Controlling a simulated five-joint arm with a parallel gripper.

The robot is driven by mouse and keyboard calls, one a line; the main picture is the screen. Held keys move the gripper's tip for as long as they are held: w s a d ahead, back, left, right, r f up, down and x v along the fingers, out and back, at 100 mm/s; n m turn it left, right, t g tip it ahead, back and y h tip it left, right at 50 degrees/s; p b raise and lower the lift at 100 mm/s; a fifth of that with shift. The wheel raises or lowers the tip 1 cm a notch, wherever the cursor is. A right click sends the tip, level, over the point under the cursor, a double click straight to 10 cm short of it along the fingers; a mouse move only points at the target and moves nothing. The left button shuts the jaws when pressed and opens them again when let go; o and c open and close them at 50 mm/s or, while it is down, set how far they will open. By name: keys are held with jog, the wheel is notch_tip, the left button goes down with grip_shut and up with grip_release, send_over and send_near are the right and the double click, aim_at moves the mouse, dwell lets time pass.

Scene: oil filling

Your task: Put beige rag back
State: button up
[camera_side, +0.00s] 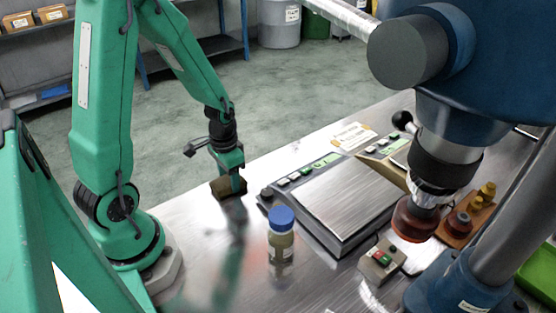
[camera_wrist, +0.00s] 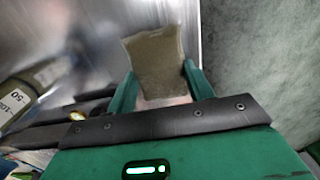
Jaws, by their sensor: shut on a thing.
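The beige rag (camera_side: 227,188), a brownish-beige folded piece of cloth, is in my gripper (camera_side: 238,180) at the far edge of the steel table in the side view. In the wrist view, the rag (camera_wrist: 156,58) sits between the two green fingers of my gripper (camera_wrist: 160,85), which is shut on it. It sticks out past the fingertips. A dark shadow or reflection lies on the table below my gripper, and the rag appears to be above the tabletop. Whether any part of it touches the table I cannot tell.
A bottle with a blue cap (camera_side: 281,235) stands right of my gripper. A blue drill-like machine (camera_side: 455,110) and a button box (camera_side: 381,262) stand at right. The table's front left is clear.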

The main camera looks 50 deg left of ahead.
aim_at(229, 180)
jog(key=shift+f, duration=0.1)
jog(key=o, duration=0.9)
jog(key=shift+r, duration=6.15)
jog(key=shift+s+d+r+t, duration=0.95)
jog(key=shift+d+r, duration=0.6)
jog(key=shift+r, duration=0.4)
jog(key=shift+s+d+r+t, duration=0.9)
jog(key=shift+d+r, duration=0.65)
jog(key=shift+r, duration=0.35)
jog(key=shift+s+d+r+t, duration=0.9)
jog(key=shift+d+r, duration=0.65)
jog(key=shift+r, duration=0.4)
